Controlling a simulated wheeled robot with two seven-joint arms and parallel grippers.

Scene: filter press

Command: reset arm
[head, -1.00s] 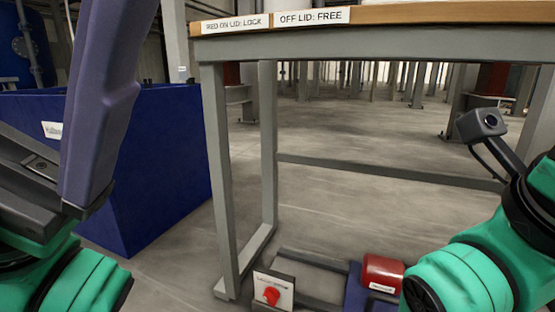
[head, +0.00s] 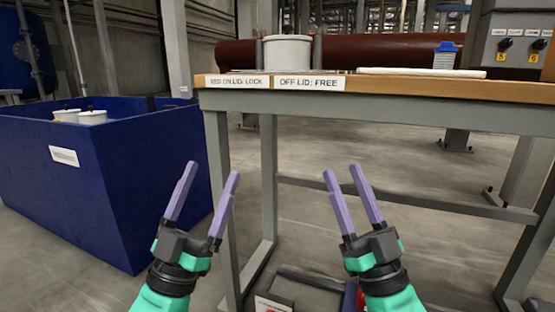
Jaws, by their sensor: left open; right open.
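My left gripper (head: 206,186) is open and empty, with its purple fingers apart and pointing up. It is in front of the table's left leg, below the table top. My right gripper (head: 342,174) is open and empty, also pointing up, in front of the space under the table. Neither gripper touches anything that I can see. Both forearms come up from the bottom edge of the head view.
The table (head: 400,118) carries a white pot (head: 287,52) and a blue-topped item (head: 445,56). A blue bin (head: 110,190) with white pots (head: 91,117) stands left. A switch box (head: 515,40) is at the back right.

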